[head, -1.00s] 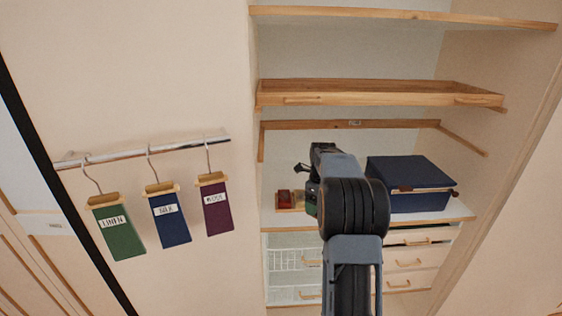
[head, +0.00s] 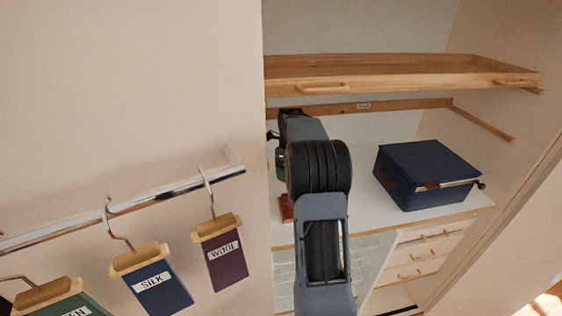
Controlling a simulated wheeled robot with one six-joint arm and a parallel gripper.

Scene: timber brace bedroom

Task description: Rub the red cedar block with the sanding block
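A small red block (head: 286,207), which looks like the red cedar block, lies on the white shelf, at the left side of the closet. My arm covers part of it. My gripper (head: 273,137) is mostly hidden behind my own arm, at the left of the closet opening, above and beyond the red block in the picture. A dark green piece (head: 280,162) shows beside the wrist; I cannot tell whether it is held or part of the arm. I cannot make out the sanding block. The fingertips are not clear.
A navy box (head: 428,172) sits on the right of the white shelf (head: 365,214). A wooden pull-out shelf (head: 400,72) is above. Drawers (head: 430,252) are below. Labelled cloth hangers (head: 219,250) hang from a rail (head: 175,190) at the left.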

